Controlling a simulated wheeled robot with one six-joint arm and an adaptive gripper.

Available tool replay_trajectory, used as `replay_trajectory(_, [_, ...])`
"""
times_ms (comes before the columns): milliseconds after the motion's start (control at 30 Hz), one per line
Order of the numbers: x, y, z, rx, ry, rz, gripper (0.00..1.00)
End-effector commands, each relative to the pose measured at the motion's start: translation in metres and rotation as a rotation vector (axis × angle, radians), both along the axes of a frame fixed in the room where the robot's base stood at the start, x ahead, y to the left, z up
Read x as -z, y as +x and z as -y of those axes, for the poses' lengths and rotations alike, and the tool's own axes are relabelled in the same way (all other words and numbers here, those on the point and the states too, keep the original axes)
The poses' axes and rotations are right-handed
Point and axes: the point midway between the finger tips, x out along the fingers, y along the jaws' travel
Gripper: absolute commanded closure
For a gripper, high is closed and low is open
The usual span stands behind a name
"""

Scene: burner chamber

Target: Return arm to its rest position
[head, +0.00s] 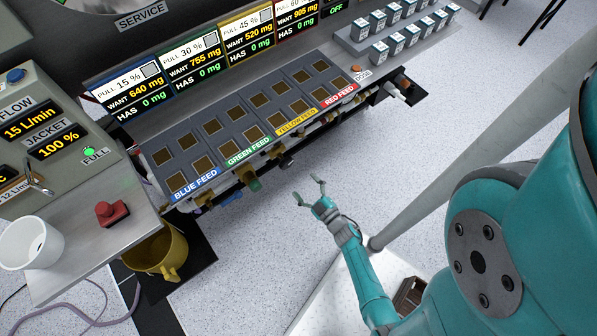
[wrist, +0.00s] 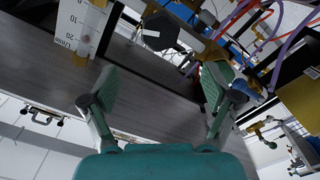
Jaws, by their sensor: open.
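My gripper (head: 318,187) is open and empty in the head view. It is in the air in front of the feed console, below the yellow feed and red feed labels. My teal arm reaches up to it from the lower right. In the wrist view the two green finger pads of my gripper (wrist: 157,92) stand wide apart with nothing between them. A dark grey surface and cabinet fronts show beyond the fingers.
The feed console (head: 222,128) has several square pockets and valves below its front edge. A white cup (head: 30,243) and a red button (head: 112,211) are on the left bench. A yellow bucket (head: 160,252) stands below it. Speckled floor (head: 270,235) is open around my gripper.

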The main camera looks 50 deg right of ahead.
Motion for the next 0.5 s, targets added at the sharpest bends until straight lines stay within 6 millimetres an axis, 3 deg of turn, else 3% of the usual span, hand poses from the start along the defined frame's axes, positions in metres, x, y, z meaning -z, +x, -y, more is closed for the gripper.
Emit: replay_trajectory(500, [0.0002, -0.0094, -0.0034, -0.001, 0.001, 0.0, 0.13])
